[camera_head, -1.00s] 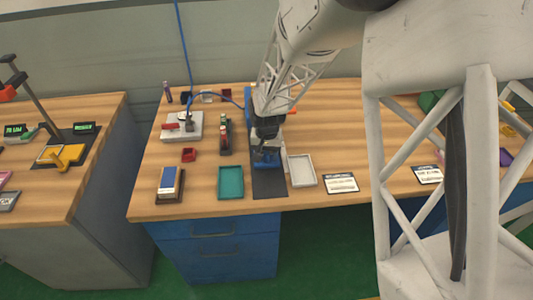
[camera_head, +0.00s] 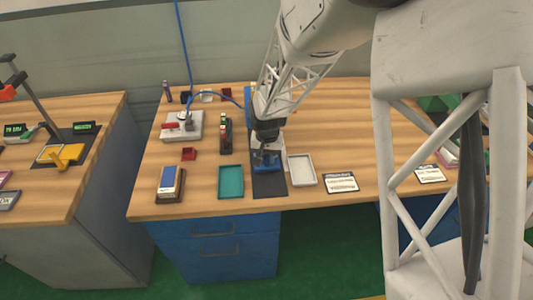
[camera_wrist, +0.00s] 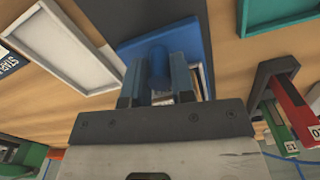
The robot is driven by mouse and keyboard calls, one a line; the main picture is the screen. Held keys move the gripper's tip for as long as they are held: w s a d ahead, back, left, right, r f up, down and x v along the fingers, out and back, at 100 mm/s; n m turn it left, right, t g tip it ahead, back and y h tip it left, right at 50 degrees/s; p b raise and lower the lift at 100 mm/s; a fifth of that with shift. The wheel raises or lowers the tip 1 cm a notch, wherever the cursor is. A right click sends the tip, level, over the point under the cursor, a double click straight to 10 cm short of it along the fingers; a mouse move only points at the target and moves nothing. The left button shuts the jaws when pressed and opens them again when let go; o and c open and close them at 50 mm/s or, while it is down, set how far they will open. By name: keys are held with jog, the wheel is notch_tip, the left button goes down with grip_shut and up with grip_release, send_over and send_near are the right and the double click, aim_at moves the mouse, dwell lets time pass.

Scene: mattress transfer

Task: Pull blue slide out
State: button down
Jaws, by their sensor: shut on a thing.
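The blue slide (camera_head: 264,168) is a flat blue plate near the front half of a dark mat (camera_head: 270,187), between a teal tray and a white tray. In the wrist view the plate (camera_wrist: 193,34) has an upright rounded blue knob (camera_wrist: 158,62). My gripper (camera_head: 266,152) is over the slide, pointing down. In the wrist view the fingers (camera_wrist: 160,80) stand on either side of the knob and are shut on it. The knob's lower part and some of the slide are hidden by the fingers and gripper body.
The teal tray (camera_head: 231,167) is just left of the mat, and the white tray (camera_head: 315,172) just right. A red-and-black device (camera_head: 226,138) stands behind the teal tray. A blue-topped block (camera_head: 169,181) lies further left.

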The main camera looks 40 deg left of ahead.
jog(key=shift+s+d, duration=3.25)
jog(key=c, duration=1)
grip_release()
jog(key=shift+r, duration=3.9)
